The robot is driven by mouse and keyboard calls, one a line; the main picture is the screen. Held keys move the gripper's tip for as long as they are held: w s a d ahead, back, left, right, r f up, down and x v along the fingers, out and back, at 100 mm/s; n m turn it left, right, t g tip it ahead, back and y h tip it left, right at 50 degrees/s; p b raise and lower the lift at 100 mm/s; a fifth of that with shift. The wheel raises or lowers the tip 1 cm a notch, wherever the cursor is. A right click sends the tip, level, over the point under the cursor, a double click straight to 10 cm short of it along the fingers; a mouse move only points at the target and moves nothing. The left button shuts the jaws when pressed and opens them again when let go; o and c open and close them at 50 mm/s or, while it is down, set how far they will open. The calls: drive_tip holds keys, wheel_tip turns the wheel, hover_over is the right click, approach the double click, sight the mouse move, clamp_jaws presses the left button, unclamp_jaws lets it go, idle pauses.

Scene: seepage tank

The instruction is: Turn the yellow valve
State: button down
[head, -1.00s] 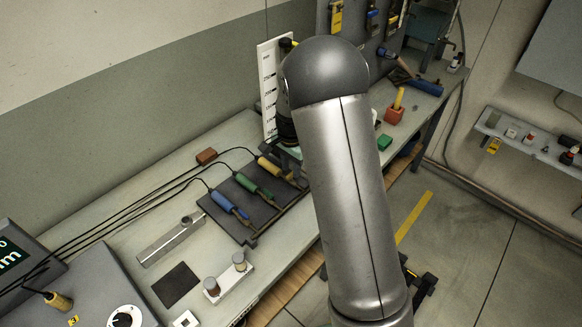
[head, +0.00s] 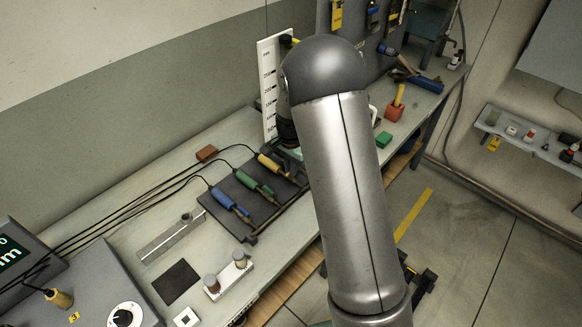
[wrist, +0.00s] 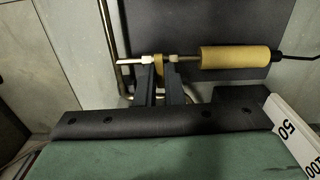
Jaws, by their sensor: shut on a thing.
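In the wrist view my gripper (wrist: 160,82) shows as two dark fingers, closed on a small yellow piece (wrist: 158,68) that I take to be part of the yellow valve. Most of it is hidden between the fingertips. Just beyond the fingertips, a metal rod with pale fittings runs crosswise to a yellow cylindrical handle (wrist: 235,59) on the right.
Blue (head: 223,199), green (head: 247,184) and yellow (head: 268,162) cabled handles lie on a dark rack on the bench. A white scale board (head: 270,85) stands behind.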

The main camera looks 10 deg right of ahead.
drive_tip(key=n+b, duration=0.4)
drive_tip(key=n, duration=0.1)
drive_tip(key=shift+f, duration=0.15)
drive_tip(key=n+b, duration=0.2)
drive_tip(key=n, duration=0.3)
drive_tip(key=shift+n, duration=0.4)
drive_tip(key=n+b, duration=0.1)
drive_tip(key=n, duration=0.3)
drive_tip(key=shift+r+n+b, duration=0.2)
drive_tip(key=shift+n+b, duration=0.1)
drive_tip(key=shift+n, duration=1.6)
drive_tip(key=c, duration=1.5)
unclamp_jaws()
drive_tip(key=shift+c, duration=0.2)
drive_tip(key=shift+r, duration=0.1)
